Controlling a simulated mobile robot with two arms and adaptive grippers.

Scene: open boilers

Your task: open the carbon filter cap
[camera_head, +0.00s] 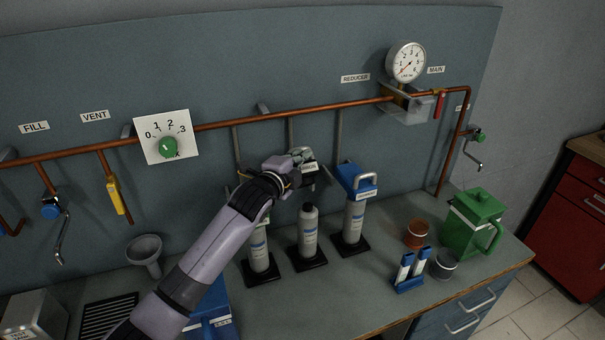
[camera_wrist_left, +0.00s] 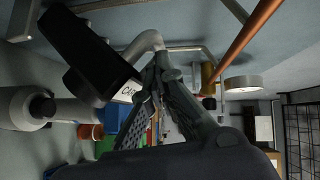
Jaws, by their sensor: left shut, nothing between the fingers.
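The carbon filter cap (camera_head: 309,167) is a dark block with a white label and a grey loop handle. It stands above the middle grey canister (camera_head: 308,232), whose narrow neck is bare, with a gap between them. In the left wrist view the cap (camera_wrist_left: 82,48) is tilted, with the canister (camera_wrist_left: 38,108) beside it. My left gripper (camera_head: 298,157) is at the cap's handle. In the left wrist view its fingers (camera_wrist_left: 160,68) are shut beside the handle, with nothing between them. Whether they touch the handle, I cannot tell. My right gripper is out of view.
A blue-capped canister (camera_head: 353,217) stands to the right and another canister (camera_head: 259,252) to the left, partly behind my arm. A copper pipe (camera_head: 320,109) runs along the wall behind. A green jug (camera_head: 470,226) and an orange cup (camera_head: 416,234) stand further right.

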